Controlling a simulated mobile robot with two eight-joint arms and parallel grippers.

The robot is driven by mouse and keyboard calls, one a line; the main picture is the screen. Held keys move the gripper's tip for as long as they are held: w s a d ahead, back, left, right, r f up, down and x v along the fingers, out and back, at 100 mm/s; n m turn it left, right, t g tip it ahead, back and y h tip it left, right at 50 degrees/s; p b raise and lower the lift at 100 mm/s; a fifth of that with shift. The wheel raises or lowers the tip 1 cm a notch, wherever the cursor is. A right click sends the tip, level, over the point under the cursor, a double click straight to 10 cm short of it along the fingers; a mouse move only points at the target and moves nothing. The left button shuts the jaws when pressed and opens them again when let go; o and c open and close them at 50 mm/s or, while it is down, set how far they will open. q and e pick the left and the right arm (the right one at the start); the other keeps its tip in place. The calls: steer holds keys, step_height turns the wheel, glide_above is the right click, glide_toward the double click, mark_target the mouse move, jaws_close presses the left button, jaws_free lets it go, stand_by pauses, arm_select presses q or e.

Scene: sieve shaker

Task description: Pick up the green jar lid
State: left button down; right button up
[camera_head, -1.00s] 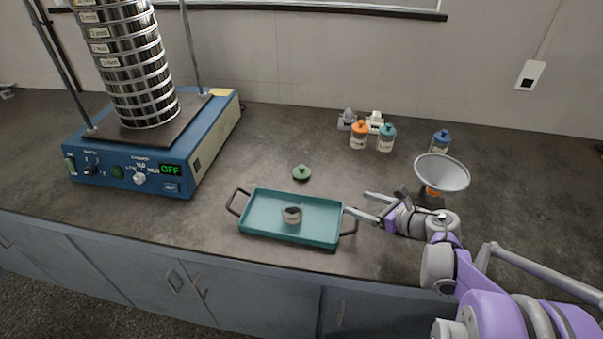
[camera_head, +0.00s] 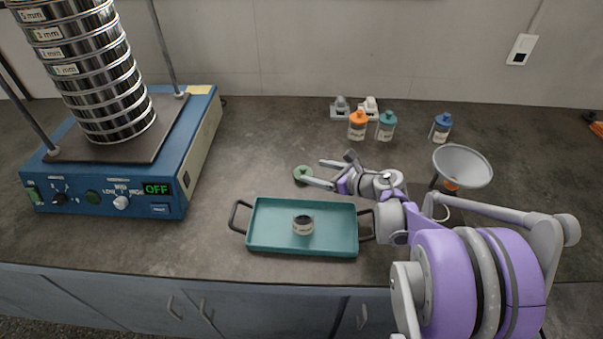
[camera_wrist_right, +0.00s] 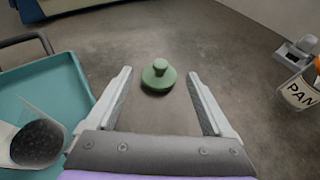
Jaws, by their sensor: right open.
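The green jar lid (camera_head: 303,175) lies on the dark countertop behind the teal tray, its knob up. My right gripper (camera_head: 326,173) is open and close to the lid's right side in the head view. In the right wrist view the lid (camera_wrist_right: 158,75) shows ahead, centred between the spread fingers (camera_wrist_right: 160,95), near the line of their tips. My left gripper is not in view.
The teal tray (camera_head: 270,244) holds an open jar (camera_head: 303,225) with dark contents. The sieve shaker (camera_head: 180,165) stands left. Orange-, teal- and blue-capped jars (camera_head: 357,126) stand at the back, and a funnel (camera_head: 462,166) stands right. Counter left of the lid is clear.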

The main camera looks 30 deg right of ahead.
mark_target(306, 170)
steer(key=x, duration=0.6)
steer(key=shift+w+f+b, duration=0.2)
steer(key=shift+f+b, duration=0.15)
steer(key=shift+s, duration=0.1)
jaws_close()
